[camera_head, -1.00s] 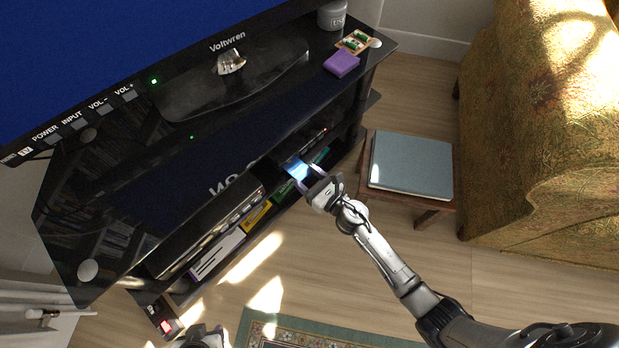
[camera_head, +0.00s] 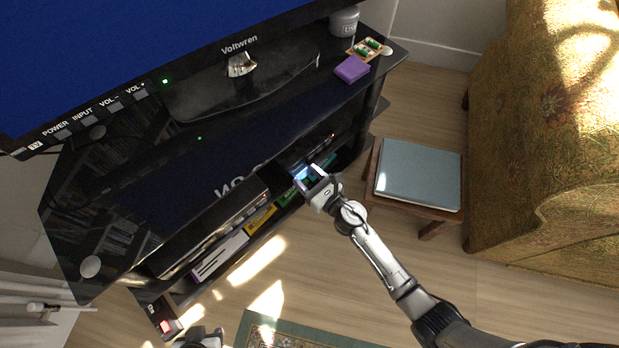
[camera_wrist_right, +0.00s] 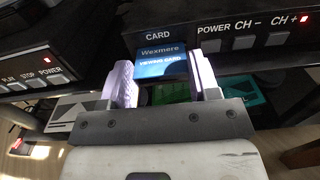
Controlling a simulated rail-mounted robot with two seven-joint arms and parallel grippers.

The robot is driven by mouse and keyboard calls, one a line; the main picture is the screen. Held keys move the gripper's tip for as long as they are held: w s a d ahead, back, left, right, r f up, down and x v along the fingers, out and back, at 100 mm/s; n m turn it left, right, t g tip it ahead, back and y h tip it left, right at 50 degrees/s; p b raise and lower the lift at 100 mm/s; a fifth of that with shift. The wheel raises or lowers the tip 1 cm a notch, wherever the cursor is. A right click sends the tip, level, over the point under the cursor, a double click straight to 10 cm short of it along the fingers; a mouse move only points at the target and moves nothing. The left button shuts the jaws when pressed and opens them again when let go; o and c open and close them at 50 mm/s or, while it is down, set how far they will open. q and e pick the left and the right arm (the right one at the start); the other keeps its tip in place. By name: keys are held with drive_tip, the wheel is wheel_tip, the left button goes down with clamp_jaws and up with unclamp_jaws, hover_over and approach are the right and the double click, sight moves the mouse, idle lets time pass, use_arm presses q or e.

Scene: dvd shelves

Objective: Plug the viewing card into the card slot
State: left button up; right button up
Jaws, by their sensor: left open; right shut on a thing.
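The blue viewing card (camera_wrist_right: 160,64) is held between the two pale fingers of my right gripper (camera_wrist_right: 165,82) in the right wrist view. The card lies face up, and its far end is at the front of a black box (camera_wrist_right: 235,28), right under the label CARD (camera_wrist_right: 158,36). The card slot itself is hidden; I cannot tell how far in the card is. In the head view the card (camera_head: 301,172) is a small bluish patch at my right gripper (camera_head: 309,180), by the stand's shelf. My left gripper (camera_head: 205,338) is at the bottom edge, partly cut off and away from the card.
The black glass TV stand (camera_head: 90,225) carries the television above. A second black player (camera_wrist_right: 35,66) stands left of the card box. Cases lie on the lower shelf, including a yellow one (camera_head: 261,219). A stool (camera_head: 425,212) with a grey-blue book stands right of my right arm.

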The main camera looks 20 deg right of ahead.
drive_tip(key=shift+w+a, duration=0.1)
drive_tip(key=o, duration=1)
drive_tip(key=shift+w, duration=0.1)
drive_tip(key=shift+c, duration=0.2)
drive_tip(key=p+v, duration=0.2)
drive_tip(key=v, duration=1.2)
drive_tip(key=shift+r, duration=0.1)
